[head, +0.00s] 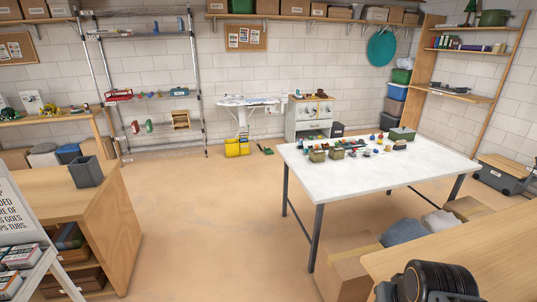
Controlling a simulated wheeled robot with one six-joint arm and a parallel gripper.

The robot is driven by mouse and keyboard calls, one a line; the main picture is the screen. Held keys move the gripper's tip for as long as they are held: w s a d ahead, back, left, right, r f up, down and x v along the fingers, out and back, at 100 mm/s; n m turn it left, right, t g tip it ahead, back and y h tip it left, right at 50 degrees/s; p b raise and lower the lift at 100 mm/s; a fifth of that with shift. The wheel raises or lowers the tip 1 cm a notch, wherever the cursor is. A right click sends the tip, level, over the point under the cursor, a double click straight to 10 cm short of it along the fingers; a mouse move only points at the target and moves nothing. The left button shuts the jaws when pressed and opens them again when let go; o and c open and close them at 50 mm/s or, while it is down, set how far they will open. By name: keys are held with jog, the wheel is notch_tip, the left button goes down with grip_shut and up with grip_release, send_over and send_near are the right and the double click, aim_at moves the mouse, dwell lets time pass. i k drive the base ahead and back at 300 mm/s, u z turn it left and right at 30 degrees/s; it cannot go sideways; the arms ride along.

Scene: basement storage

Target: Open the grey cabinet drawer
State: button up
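A small light grey cabinet (291,122) stands far off against the back wall, a little right of centre. Several small items sit on its top. My gripper is not in view.
A wooden shelf unit (105,215) is at left. The tan floor (205,215) between is clear.

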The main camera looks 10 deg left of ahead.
aim_at(321, 123)
jog(key=u, duration=0.9)
jog(key=i, duration=7.15)
jog(key=z, duration=1.75)
jog(key=i, duration=1.8)
jog(key=u, duration=0.15)
